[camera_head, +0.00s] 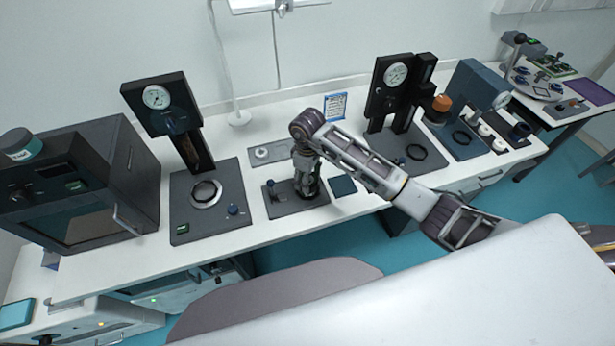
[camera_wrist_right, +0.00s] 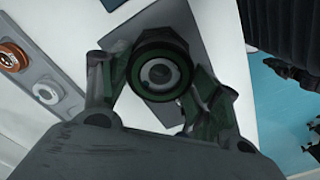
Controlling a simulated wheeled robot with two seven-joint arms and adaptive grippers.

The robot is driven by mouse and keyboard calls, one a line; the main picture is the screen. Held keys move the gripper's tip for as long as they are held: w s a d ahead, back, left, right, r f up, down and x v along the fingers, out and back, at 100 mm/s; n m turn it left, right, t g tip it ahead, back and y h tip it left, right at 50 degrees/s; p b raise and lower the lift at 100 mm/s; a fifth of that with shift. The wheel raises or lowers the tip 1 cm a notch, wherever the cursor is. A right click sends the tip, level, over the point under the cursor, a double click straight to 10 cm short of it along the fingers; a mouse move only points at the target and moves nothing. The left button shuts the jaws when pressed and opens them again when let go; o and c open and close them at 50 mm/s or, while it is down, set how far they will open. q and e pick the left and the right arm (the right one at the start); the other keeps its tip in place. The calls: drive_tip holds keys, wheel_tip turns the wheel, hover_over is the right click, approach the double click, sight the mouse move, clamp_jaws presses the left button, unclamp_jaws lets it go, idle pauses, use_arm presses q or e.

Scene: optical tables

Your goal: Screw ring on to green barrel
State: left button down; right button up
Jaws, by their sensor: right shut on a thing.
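In the right wrist view, my right gripper (camera_wrist_right: 160,98) is shut around a round part seen end-on. This is the green barrel (camera_wrist_right: 135,73), with a dark green outer wall. A black ring (camera_wrist_right: 161,55) shows at its near end, around a pale grey centre with a dark hole. I cannot tell how far the ring is threaded on. In the head view, my right gripper (camera_head: 307,183) points down over a small dark base plate (camera_head: 283,207), and the gripper and wrist hide most of the barrel there. My left gripper is not in view.
A grey parts strip (camera_head: 285,149) lies behind the gripper; the wrist view shows an orange-rimmed part (camera_wrist_right: 12,57) on it. Gauge stands (camera_head: 167,110) (camera_head: 392,95) rise on both sides. A dark oven (camera_head: 80,190) stands left.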

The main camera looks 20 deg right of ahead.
drive_tip(key=shift+s+f, duration=0.15)
drive_tip(key=o, duration=1.3)
drive_tip(key=shift+c, duration=0.7)
